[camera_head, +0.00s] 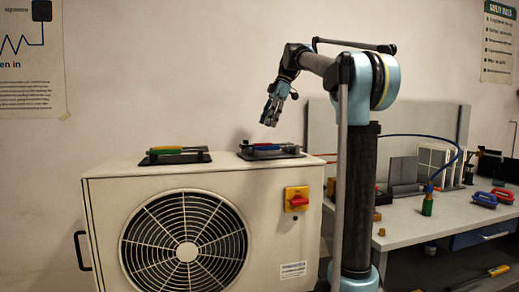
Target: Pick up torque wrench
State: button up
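My gripper (270,119) hangs in the air above the right-hand black holder (290,156) on the cream fan unit (120,174), pointing down and touching nothing visible. Its fingers are too small to tell open from shut. The right-hand holder bears tools with blue, green and red parts (266,147). The left-hand holder (203,158) bears tools with green and orange-yellow handles (178,150). A long tool with an orange-yellow grip (496,271) lies low at the bottom right. I cannot tell which of these is the torque wrench.
A workbench (410,232) stands at the right, with a green bottle-like item (427,205) and blue and red hand tools (484,199) on it. A red knob on a yellow plate (297,200) juts from the unit's front. Space above the unit is open.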

jog(key=x, duration=0.8)
jog(key=shift+w+f, duration=0.1)
jog(key=shift+f, duration=0.1)
jog(key=shift+a+f, duration=0.1)
jog(key=shift+f, duration=0.25)
jog(key=shift+f, duration=0.25)
dwell(0.3)
grip_shut()
